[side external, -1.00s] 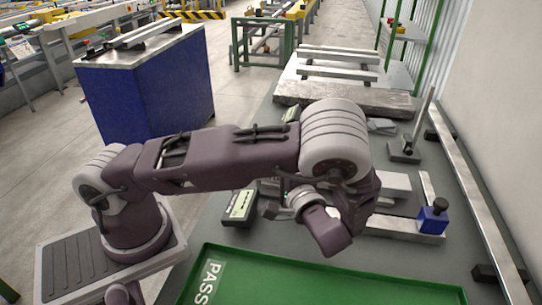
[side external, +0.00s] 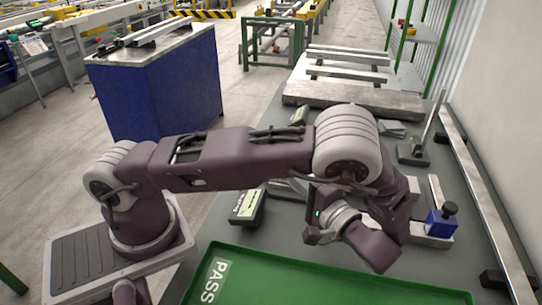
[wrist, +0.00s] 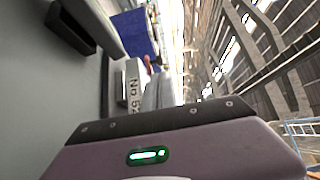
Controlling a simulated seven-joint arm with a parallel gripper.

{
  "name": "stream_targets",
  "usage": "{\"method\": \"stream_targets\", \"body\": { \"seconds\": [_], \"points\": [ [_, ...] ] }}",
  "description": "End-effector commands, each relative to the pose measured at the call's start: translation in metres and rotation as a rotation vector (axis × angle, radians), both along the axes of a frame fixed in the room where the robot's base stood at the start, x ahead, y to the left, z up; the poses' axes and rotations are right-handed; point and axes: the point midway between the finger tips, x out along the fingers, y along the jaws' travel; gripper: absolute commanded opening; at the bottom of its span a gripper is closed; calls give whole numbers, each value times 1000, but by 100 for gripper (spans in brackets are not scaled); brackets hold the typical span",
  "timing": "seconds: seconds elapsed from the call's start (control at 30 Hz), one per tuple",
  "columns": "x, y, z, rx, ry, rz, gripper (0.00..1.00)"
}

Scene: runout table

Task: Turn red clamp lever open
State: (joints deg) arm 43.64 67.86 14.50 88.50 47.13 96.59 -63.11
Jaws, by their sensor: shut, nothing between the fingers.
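The red clamp lever does not show in the side external view; my arm covers part of that bench area. In the wrist view a small red piece (wrist: 147,61) shows beside a pale block marked "No 52" (wrist: 133,88); it is too small to tell whether it is the lever or how it is turned. My gripper (side external: 312,237) is above the bench, behind the green tray's far edge, with its fingers partly hidden and nothing seen in it. The wrist view shows its housing with a green light, apart from the red piece.
A blue block with a black knob (side external: 441,220) sits on a metal bar to the right. The green PASS tray (side external: 330,274) lies in front. A small display box (side external: 248,207) is left of my gripper. An upright metal post on a base (side external: 412,152) stands behind.

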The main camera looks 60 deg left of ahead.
Motion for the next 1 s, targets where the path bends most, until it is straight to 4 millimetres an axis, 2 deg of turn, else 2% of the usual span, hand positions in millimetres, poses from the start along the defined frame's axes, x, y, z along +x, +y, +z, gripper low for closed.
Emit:
{"method": "stream_targets", "body": {
  "seconds": [0.2, 0.4, 0.57, 0.87, 1.0],
  "points": [
    [-3, 48, 0, 1, 0, 2, 0],
    [-5, 78, 0, 0, -1, 0, 0],
    [-5, 87, 0, 0, -1, -2, 0],
    [-5, 88, 0, 0, -1, -2, 0],
    [-11, 96, 0, 2, -1, -2, 0]
  ]
}}
